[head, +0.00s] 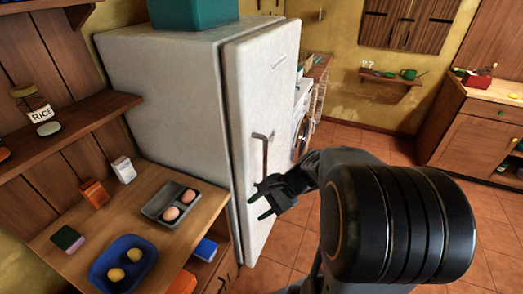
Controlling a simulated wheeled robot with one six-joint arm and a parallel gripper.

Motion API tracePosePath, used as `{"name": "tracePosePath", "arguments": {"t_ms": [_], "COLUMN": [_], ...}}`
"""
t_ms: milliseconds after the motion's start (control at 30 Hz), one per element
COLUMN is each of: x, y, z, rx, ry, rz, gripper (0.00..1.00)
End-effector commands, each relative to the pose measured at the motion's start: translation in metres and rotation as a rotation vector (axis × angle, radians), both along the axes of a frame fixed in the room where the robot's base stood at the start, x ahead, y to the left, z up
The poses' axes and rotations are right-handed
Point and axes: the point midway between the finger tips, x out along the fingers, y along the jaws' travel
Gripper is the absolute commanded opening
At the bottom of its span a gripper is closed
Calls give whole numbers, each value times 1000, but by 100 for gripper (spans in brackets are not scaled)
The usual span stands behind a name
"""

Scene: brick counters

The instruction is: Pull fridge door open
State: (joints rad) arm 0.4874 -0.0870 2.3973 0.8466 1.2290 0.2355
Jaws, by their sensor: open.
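The white fridge (170,90) stands upright in the middle left of the head view. Its door (262,75) faces right and looks shut against the body. A dark vertical handle (265,152) is fixed on the door. From this angle I cannot tell whether the fingers touch the handle or the door. My black arm covers the lower right of the view and hides part of the floor.
A wooden counter (212,212) at the left holds a grey tray (153,203) and a blue tray (97,272) with eggs or similar round things. A teal box (195,12) sits on the fridge. Open tiled floor (350,138) lies right of the door. A wooden cabinet (465,135) stands far right.

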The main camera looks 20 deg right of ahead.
Motion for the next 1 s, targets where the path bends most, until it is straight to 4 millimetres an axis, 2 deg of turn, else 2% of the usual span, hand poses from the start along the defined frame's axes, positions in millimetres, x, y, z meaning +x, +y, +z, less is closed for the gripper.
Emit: {"name": "tracePosePath", "arguments": {"t_ms": [33,167,200,300,400,500,667,1000], "x": [13,44,50,61,64,67,81,137], "y": [-15,-58,-74,-112,-142,-159,-159,-124], "z": [2,8,9,10,9,9,10,10], "rx": [144,482,571,754,879,952,987,982], "ry": [50,104,107,96,77,60,53,53], "rz": [-151,-481,-568,-742,-860,-927,-955,-953], "gripper": [43,43,43,43,43,43,43,43]}}
